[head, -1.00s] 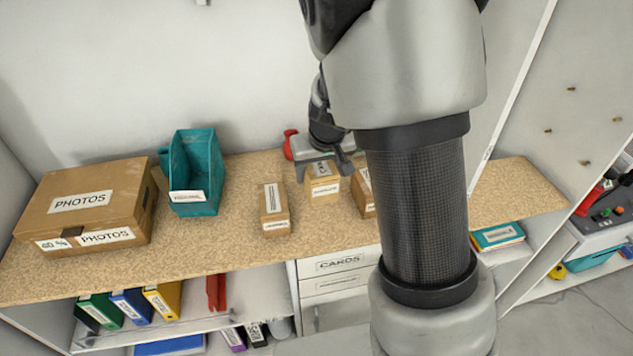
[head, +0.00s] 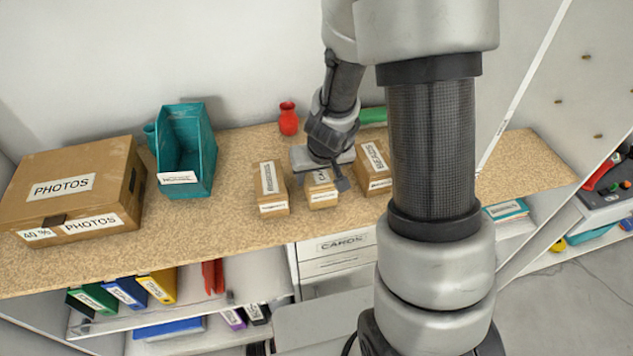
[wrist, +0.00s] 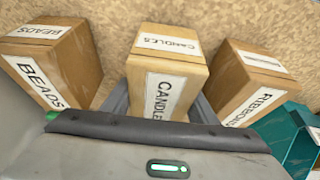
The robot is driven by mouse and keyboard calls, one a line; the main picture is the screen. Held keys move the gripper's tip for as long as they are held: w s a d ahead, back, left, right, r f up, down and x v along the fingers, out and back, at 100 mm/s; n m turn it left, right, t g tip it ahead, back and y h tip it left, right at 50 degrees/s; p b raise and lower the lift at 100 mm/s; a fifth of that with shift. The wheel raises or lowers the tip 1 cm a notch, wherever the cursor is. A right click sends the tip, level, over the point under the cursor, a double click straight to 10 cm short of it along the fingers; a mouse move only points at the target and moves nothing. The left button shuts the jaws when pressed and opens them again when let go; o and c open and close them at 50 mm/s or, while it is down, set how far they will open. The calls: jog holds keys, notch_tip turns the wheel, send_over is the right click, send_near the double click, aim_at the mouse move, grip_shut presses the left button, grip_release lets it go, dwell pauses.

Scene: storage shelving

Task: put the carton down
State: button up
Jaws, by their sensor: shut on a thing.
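My gripper (head: 322,172) is shut on a brown carton labelled CANDLES (head: 322,197). In the wrist view the carton (wrist: 158,92) sits upright between my two fingers (wrist: 160,105). It is at the worktop, between two similar cartons, with a gap on each side. I cannot tell whether its base touches the worktop. The RIBBONS carton (wrist: 245,85) is on its left in the head view (head: 271,190). The BEADS carton (wrist: 55,65) is on its right in the head view (head: 374,168).
The speckled worktop (head: 235,225) is clear in front of the cartons. A teal bin (head: 190,155) and a large PHOTOS box (head: 75,190) stand to the left. A red vase (head: 288,118) and a green object (head: 373,115) are behind the cartons. A white wall closes the back.

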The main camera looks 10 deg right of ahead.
jog(key=shift+f, duration=0.35)
jog(key=shift+f, duration=0.1)
jog(key=o, duration=1.6)
jog(key=shift+f, duration=0.1)
